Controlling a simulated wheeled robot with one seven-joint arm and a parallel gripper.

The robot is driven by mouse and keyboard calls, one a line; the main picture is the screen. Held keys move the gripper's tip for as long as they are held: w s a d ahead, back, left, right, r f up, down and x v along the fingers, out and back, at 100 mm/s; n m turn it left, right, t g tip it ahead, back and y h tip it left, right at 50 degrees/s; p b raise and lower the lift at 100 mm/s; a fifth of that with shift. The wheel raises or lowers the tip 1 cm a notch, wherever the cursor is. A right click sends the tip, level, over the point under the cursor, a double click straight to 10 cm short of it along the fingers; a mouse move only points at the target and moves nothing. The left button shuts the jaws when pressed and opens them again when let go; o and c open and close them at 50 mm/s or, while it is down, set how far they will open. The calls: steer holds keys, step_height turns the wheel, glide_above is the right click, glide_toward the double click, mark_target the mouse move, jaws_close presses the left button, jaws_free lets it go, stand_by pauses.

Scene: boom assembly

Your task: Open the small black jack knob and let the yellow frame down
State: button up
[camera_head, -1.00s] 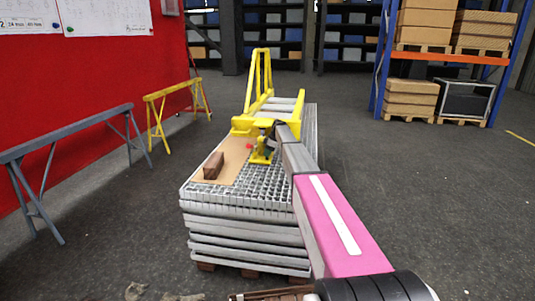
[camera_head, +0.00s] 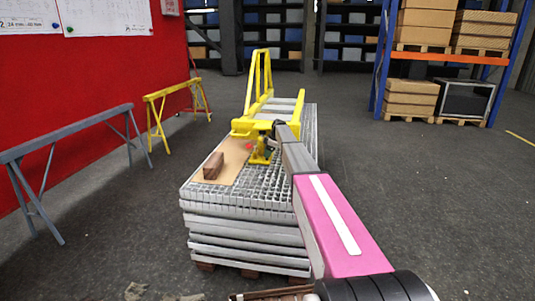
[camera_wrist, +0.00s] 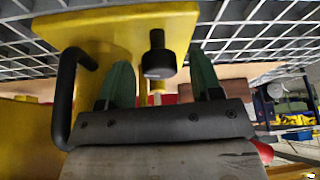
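The yellow frame (camera_head: 262,72) lies along the grating stack, its near end above a small yellow jack (camera_head: 258,151). In the wrist view, a yellow jack plate (camera_wrist: 110,22) crosses the top left, with a bent black handle (camera_wrist: 66,95) at left. The small black knob (camera_wrist: 158,58) shows between the two green fingers of my gripper (camera_wrist: 162,75). The fingers are apart, with a visible gap on each side of the knob. In the head view, my gripper is small and largely hidden beside the jack.
A brown block (camera_head: 213,166) lies on a cardboard sheet (camera_head: 228,160) on the stack of gratings (camera_head: 245,235). A grey trestle (camera_head: 75,135) and a yellow trestle (camera_head: 165,95) stand at left. The floor to the right is clear before a shelf rack (camera_head: 450,57).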

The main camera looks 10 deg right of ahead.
steer(key=shift+r, duration=0.2)
steer(key=d, duration=0.4)
steer(key=s+d, duration=0.1)
steer(key=d, duration=0.3)
steer(key=s+d, duration=0.1)
steer(key=d, duration=0.3)
steer(key=shift+d+r, duration=0.15)
steer(key=shift+r, duration=0.2)
